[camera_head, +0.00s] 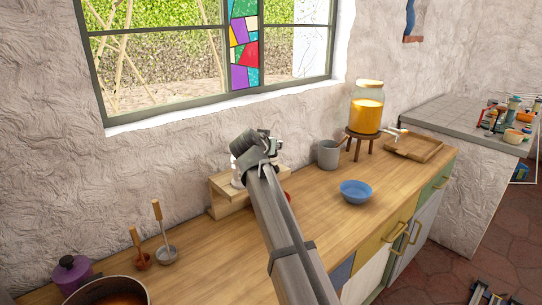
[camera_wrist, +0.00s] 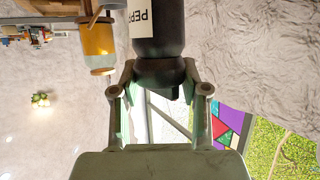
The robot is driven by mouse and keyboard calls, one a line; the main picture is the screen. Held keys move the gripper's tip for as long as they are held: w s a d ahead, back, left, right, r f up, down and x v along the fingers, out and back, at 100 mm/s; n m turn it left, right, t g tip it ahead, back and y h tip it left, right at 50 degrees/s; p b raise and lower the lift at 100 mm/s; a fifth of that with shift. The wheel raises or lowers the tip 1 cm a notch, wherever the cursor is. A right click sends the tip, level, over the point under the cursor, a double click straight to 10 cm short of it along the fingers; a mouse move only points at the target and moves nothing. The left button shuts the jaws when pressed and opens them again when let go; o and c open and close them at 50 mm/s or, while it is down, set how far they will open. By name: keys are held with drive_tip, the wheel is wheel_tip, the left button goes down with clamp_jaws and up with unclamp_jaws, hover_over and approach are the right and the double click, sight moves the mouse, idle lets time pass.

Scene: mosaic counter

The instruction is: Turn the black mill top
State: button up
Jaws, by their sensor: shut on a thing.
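The black mill (camera_wrist: 165,40) shows in the wrist view, with a white label partly reading "PEP". Its dark top (camera_wrist: 160,76) sits between the two fingers of my gripper (camera_wrist: 158,72), which are shut on it. In the head view my gripper (camera_head: 258,148) is at the wooden stand (camera_head: 222,193) by the wall. The black mill is hidden or too small to make out there. A white thing (camera_head: 237,176), partly covered by my gripper, stands at the wooden stand.
A grey mug (camera_head: 328,154), a blue bowl (camera_head: 355,191) and a glass drink jar (camera_head: 367,108) on a stool stand to the right. Two ladles, a purple pot (camera_head: 72,273) and a pan are at left. The counter front (camera_head: 315,215) is clear.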

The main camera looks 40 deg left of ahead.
drive_tip(key=shift+f+m+t+h+b, duration=0.15)
drive_tip(key=shift+m+t+h+b, duration=0.15)
drive_tip(key=shift+m+h+b, duration=1)
drive_tip(key=o, duration=1.2)
drive_tip(key=v, duration=1.2)
drive_tip(key=shift+a, duration=0.15)
